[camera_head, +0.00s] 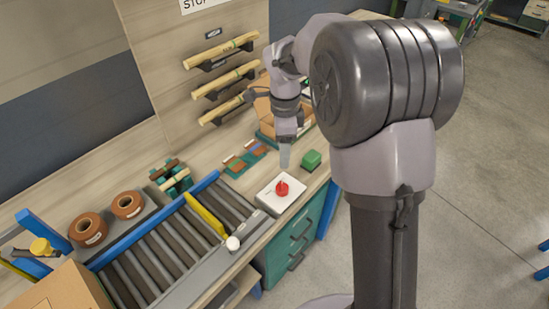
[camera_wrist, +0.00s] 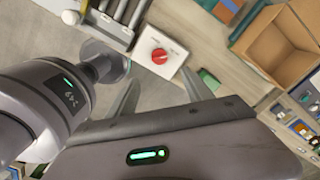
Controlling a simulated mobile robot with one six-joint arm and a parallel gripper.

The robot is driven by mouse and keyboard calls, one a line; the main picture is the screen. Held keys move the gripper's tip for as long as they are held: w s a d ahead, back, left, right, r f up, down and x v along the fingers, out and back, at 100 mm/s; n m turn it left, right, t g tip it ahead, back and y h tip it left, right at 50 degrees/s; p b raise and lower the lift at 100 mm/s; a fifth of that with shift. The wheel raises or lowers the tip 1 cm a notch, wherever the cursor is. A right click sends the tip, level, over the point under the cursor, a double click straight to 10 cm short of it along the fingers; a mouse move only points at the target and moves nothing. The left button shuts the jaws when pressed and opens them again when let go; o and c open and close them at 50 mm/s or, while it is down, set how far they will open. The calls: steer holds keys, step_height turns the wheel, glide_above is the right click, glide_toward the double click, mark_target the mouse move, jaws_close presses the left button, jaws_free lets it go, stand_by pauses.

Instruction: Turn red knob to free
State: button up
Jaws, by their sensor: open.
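The red knob (camera_head: 282,188) sits on a pale box (camera_head: 269,198) on the bench, just right of the roller conveyor. In the wrist view the red knob (camera_wrist: 159,56) is round with a white mark across it, on the pale plate (camera_wrist: 172,43) with small print too small to read. My gripper (camera_head: 285,158) is above and behind the knob in the head view, pointing down and apart from it. In the wrist view its two fingers (camera_wrist: 160,92) are spread with nothing between them, and the knob lies beyond the fingertips.
A green block (camera_head: 311,160) stands close to the pale box. A roller conveyor (camera_head: 170,245) with a yellow bar (camera_head: 205,215) and a white round knob (camera_head: 233,243) lies left. An open cardboard box (camera_wrist: 285,45) stands behind. Rods hang on the back panel.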

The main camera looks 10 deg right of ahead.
mark_target(282, 185)
step_height(282, 185, down, 16)
steer(key=b, duration=0.4)
steer(key=shift+s+r+b, duration=0.1)
steer(key=shift+r+b, duration=0.15)
steer(key=shift+b, duration=0.15)
steer(key=shift+c, duration=0.2)
jaws_close()
